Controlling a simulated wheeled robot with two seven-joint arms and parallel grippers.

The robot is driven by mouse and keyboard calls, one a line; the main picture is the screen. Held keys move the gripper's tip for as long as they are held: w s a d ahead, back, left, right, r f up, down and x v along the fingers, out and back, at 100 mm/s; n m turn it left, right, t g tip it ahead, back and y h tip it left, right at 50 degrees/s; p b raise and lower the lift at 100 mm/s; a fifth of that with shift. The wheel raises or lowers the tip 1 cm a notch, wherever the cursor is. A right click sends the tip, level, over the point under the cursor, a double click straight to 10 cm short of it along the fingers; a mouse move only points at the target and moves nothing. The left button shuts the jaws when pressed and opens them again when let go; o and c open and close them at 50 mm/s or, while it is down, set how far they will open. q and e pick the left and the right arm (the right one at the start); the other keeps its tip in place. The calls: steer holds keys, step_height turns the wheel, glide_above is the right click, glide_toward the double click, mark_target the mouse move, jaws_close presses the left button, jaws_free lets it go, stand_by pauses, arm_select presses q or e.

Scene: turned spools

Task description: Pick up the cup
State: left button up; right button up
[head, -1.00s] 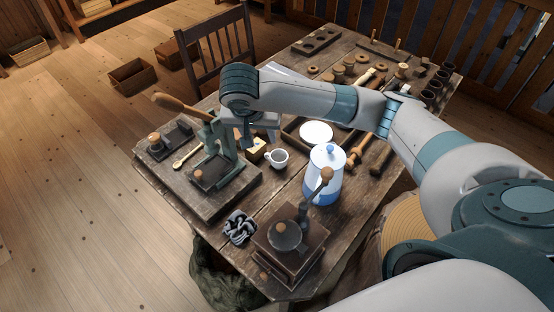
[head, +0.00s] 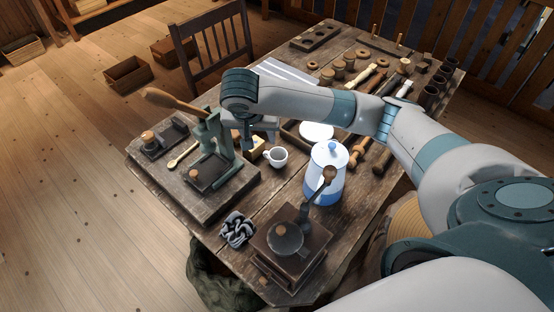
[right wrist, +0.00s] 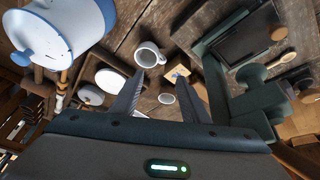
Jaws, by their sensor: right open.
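A small white cup (head: 278,157) stands upright on the wooden table, its handle toward the left in the head view. In the right wrist view the cup (right wrist: 148,55) lies just beyond the tip of the left-hand finger, apart from it. My right gripper (head: 260,142) is open and empty, above and behind the cup in the head view. Its two dark fingers also show in the right wrist view (right wrist: 160,77). A small pale round thing (right wrist: 166,98) shows between the fingers, farther off. My left gripper is out of view.
A green lever press (head: 222,150) stands close left of the gripper. A blue-and-white pot (head: 326,172) stands right of the cup, with a coffee grinder (head: 290,242) in front. A white plate (head: 317,131) is behind. Bare tabletop lies in front of the cup.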

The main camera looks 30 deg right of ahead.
steer(key=p, duration=0.2)
glide_above(269, 155)
steer(key=a, duration=0.2)
step_height(269, 155, down, 8)
steer(key=shift+s+d+f, duration=0.15)
steer(key=shift+d+f, duration=0.15)
steer(key=shift+f, duration=0.3)
steer(key=shift+d+f, duration=0.1)
steer(key=shift+f, duration=0.2)
steer(key=p+x, duration=0.1)
steer(key=x, duration=0.3)
steer(key=shift+s+p, duration=0.25)
steer(key=shift+p, duration=0.15)
steer(key=shift+w+f, duration=0.1)
steer(key=shift+f, duration=0.25)
steer(key=shift+c, duration=0.5)
jaws_close()
